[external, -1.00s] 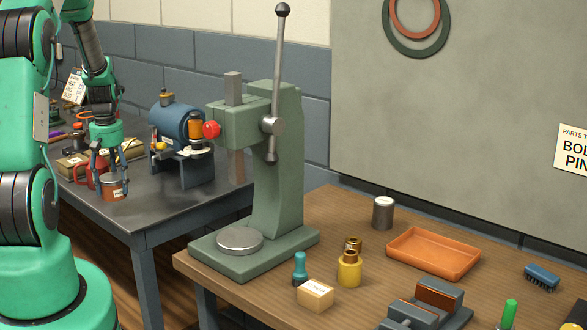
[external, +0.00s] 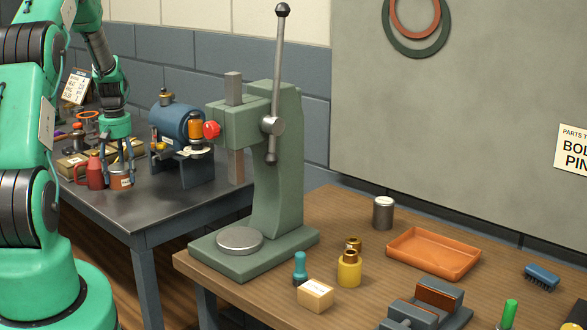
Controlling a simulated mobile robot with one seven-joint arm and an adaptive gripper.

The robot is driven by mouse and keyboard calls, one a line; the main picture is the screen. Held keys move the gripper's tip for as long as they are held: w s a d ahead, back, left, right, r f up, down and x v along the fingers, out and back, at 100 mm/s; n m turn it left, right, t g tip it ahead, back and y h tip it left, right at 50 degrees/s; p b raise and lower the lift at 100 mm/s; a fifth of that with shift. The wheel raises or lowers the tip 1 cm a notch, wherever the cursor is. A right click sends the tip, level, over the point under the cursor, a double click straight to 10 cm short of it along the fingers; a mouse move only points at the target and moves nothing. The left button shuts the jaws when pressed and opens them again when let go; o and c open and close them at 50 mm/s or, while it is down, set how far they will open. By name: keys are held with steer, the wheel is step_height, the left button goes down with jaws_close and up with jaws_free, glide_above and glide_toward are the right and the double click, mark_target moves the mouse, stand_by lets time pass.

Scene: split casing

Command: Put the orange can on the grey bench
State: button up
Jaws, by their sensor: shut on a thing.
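My gripper (external: 120,171) is shut on the orange can (external: 120,180), with a finger on each side of it. The can is upright, over the front part of the grey bench (external: 165,205) on the left. I cannot tell whether its base touches the bench top or is slightly above it.
A red oil can (external: 92,172) stands close to the left of the orange can. The bench's front corner is bare. A green press (external: 270,180) stands on the wooden table (external: 250,290).

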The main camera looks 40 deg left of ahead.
mark_target(122, 183)
steer(key=shift+f, duration=1.7)
steer(key=shift+f, duration=0.15)
steer(key=o, duration=1.5)
step_height(122, 183, up, 12)
steer(key=shift+r, duration=0.1)
